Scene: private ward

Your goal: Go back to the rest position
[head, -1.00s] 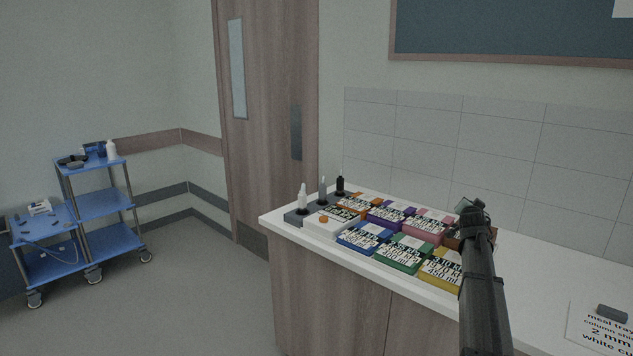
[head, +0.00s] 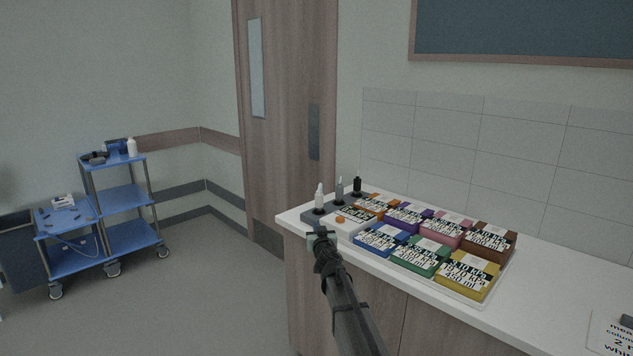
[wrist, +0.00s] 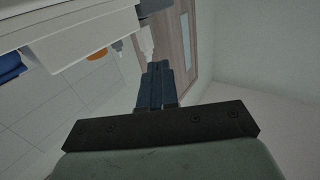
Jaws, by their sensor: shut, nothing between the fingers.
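My gripper (head: 322,236) is at the front edge of the white counter (head: 545,270) in the head view, near its left end. In the wrist view its fingers (wrist: 156,85) are together with nothing between them. My dark arm reaches up to it from the bottom of the head view. In the wrist view the counter's edge and a white box lie at the upper left, apart from the fingers as far as I can tell.
Several coloured labelled boxes, such as a yellow one (head: 467,277) and a brown one (head: 489,241), stand on the counter. Small bottles (head: 339,191) stand at its left end. A blue trolley (head: 125,198) is far left. The floor (head: 200,300) between is clear.

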